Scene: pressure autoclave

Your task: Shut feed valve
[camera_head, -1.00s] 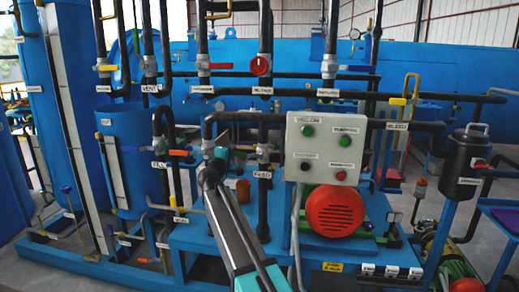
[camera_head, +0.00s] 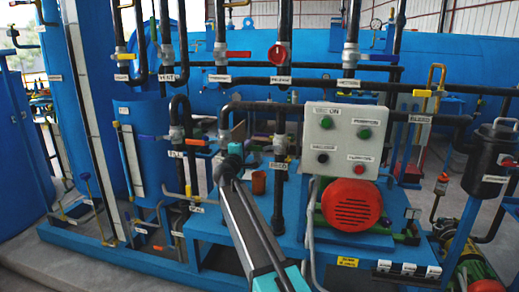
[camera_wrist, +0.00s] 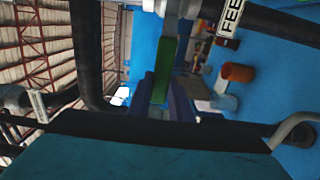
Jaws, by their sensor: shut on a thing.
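In the wrist view a green lever handle (camera_wrist: 161,68) runs down from a grey valve body (camera_wrist: 180,8). A white label reading FEED (camera_wrist: 230,20) sits on the dark pipe beside it. My gripper (camera_wrist: 165,95) is shut on the green handle, with one finger on each side of it. In the head view my gripper (camera_head: 232,160) is at the pipes left of the button panel. It largely hides the handle there. The FEED label (camera_head: 279,166) shows on a vertical black pipe to its right.
A grey panel (camera_head: 341,139) with several buttons stands right of my arm, above a red round motor cover (camera_head: 352,205). An orange-brown cup (camera_head: 258,182) stands on the blue deck near my gripper. Other pipes and coloured valve handles crowd closely around.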

